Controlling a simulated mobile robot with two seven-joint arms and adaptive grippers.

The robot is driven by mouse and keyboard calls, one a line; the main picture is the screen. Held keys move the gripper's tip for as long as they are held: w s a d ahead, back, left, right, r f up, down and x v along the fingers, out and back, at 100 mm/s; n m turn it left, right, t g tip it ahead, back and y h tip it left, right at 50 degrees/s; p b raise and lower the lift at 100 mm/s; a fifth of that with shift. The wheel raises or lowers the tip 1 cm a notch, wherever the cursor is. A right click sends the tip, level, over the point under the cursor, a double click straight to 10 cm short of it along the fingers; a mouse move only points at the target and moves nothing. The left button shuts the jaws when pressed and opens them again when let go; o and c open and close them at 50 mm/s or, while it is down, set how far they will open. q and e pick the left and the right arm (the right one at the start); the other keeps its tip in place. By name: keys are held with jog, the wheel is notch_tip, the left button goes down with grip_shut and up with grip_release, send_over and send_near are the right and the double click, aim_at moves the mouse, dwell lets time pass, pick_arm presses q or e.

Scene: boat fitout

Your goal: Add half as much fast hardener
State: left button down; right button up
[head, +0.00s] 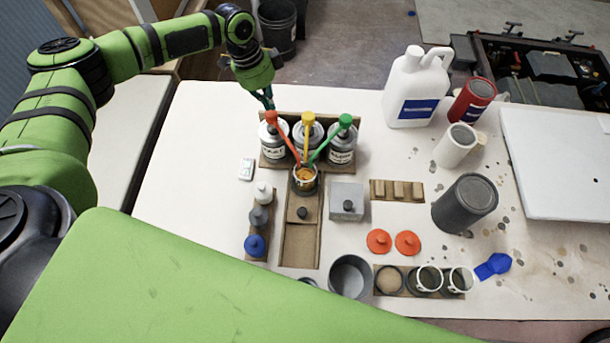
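Three cans stand in a row in a brown rack: a left can (272,143), a middle can (305,133) and a right can (342,143). Their labels are too small to read, so I cannot tell which holds fast hardener. A red knob (271,117), a yellow knob (308,118) and a green knob (345,120) top them, with thin coloured stems converging over a cup (305,181) with amber contents. My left gripper (266,98) points down just above and behind the red knob. Its finger gap is unclear and contact cannot be told. My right gripper is not seen.
A grey box (347,201) and small bottles (259,217) flank the brown wooden track (301,245) under the cup. A white jug (414,90), a dark cylinder (464,204), orange lids (379,241) and a grey pot (350,277) stand around. The table's left side is clear.

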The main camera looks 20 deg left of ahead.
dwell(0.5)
pick_arm(q)
notch_tip(320, 180, up, 3)
jog(key=p, duration=0.3)
dwell(0.4)
